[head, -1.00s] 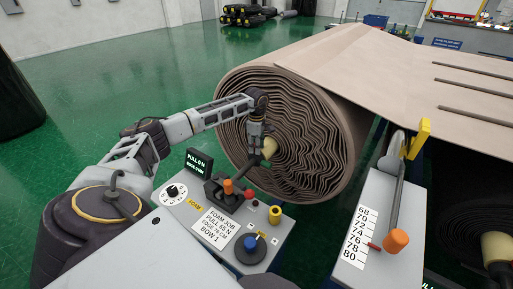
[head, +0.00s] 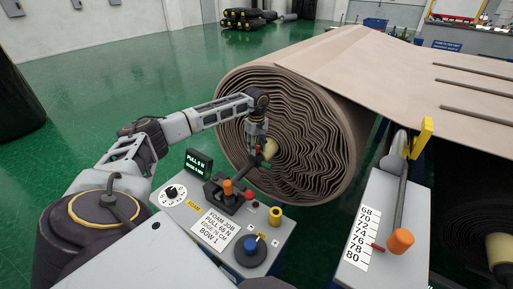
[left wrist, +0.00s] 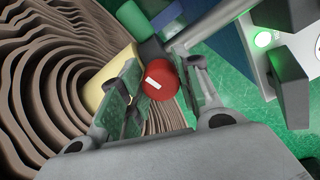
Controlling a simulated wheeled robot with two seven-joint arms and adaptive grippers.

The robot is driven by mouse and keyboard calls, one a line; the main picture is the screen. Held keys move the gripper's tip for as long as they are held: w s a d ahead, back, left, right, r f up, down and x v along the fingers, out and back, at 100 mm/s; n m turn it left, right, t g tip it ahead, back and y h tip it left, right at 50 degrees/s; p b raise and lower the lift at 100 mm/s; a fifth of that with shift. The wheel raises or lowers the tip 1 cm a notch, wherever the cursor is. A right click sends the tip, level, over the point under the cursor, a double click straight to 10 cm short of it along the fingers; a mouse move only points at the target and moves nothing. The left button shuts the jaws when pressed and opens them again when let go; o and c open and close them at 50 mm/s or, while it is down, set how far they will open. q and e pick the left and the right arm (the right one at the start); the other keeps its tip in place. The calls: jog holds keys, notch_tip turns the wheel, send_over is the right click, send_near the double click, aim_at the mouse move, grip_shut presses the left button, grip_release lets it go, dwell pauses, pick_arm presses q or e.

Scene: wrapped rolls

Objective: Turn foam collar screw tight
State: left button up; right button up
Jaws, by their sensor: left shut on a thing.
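The large brown foam roll (head: 300,120) has a yellow core end (head: 271,148) sticking out of its face. A dark collar sits at the core end, with a green part (head: 265,164) beside it. In the left wrist view a red screw knob (left wrist: 160,84) with a white mark stands by the yellow core (left wrist: 108,78). My left gripper (head: 257,150) is at the core end. Its fingers stand on both sides of the red knob and are shut on it. The collar is mostly hidden behind the knob and fingers. My right gripper is in neither view.
A grey console (head: 270,228) with a dial, a lever and coloured knobs stands just in front of the roll. A scale post (head: 378,225) with an orange knob stands at the right. The foam sheet (head: 420,75) runs off to the right. Green floor is open at the left.

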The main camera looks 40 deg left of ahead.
pick_arm(q)
jog(key=shift+r, duration=0.1)
dwell(0.3)
jog(key=o, duration=1)
jog(key=shift+o, duration=0.2)
jog(key=shift+r, duration=0.1)
notch_tip(320, 180, up, 12)
jog(key=shift+f, duration=0.2)
dwell(0.5)
